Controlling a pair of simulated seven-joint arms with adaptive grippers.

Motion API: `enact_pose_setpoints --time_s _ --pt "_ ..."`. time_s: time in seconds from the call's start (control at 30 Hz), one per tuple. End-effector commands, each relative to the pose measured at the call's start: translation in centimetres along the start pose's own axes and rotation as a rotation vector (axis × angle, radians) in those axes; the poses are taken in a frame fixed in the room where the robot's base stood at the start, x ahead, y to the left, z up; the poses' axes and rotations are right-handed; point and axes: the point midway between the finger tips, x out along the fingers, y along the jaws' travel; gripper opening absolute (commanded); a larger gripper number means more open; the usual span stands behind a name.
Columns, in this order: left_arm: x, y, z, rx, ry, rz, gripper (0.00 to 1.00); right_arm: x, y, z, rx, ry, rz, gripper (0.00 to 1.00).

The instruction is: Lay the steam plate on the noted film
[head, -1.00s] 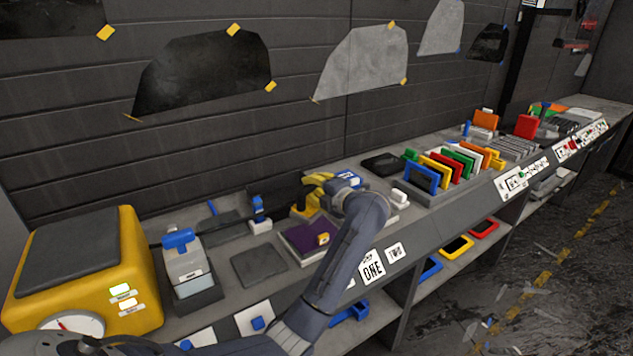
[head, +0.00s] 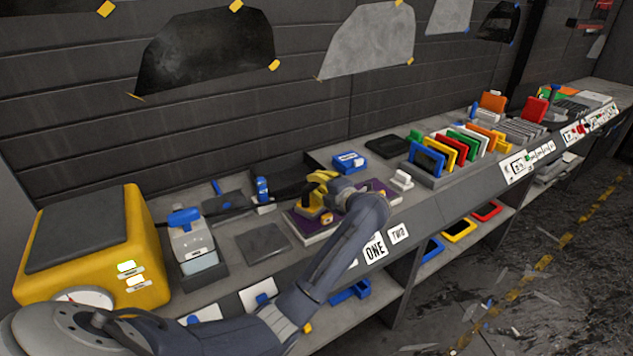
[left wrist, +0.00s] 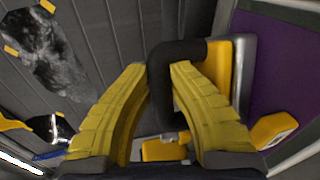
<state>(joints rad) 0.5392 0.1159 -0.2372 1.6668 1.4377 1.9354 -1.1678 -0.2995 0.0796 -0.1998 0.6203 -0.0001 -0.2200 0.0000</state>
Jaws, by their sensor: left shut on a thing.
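My left gripper (head: 320,186) is shut on the black handle of the steam plate. In the left wrist view the fingers (left wrist: 157,92) straddle the black handle (left wrist: 166,78), and the plate's yellow body (left wrist: 214,72) with a grey edge shows behind them. A purple film (head: 299,222) lies on a light pad below and beside the gripper, with a yellow block (head: 327,217) at its edge. In the left wrist view a purple film (left wrist: 278,62) lies right of the plate. Another purple area (head: 376,187) shows behind my arm. Contact between plate and film cannot be told. My right gripper is not in view.
A dark grey pad (head: 264,243) lies left of the film. A blue box (head: 349,162) stands behind the gripper, with a rack of coloured frames (head: 455,150) to the right.

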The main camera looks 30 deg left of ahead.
Motion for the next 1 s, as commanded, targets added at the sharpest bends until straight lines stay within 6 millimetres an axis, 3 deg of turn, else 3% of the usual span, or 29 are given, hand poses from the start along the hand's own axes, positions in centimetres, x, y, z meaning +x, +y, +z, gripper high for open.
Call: enact_pose_setpoints --time_s 0.9,0.93,1.0 --pt "0.15 -0.64 -0.05 0.0 0.0 0.002 0.0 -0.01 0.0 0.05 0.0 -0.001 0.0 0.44" --pt "0.16 -0.65 -0.04 0.0 0.0 0.002 0.2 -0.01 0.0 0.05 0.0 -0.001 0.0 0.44" --pt "0.15 -0.63 -0.04 -0.001 0.0 0.002 0.29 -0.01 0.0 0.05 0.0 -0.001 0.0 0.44"
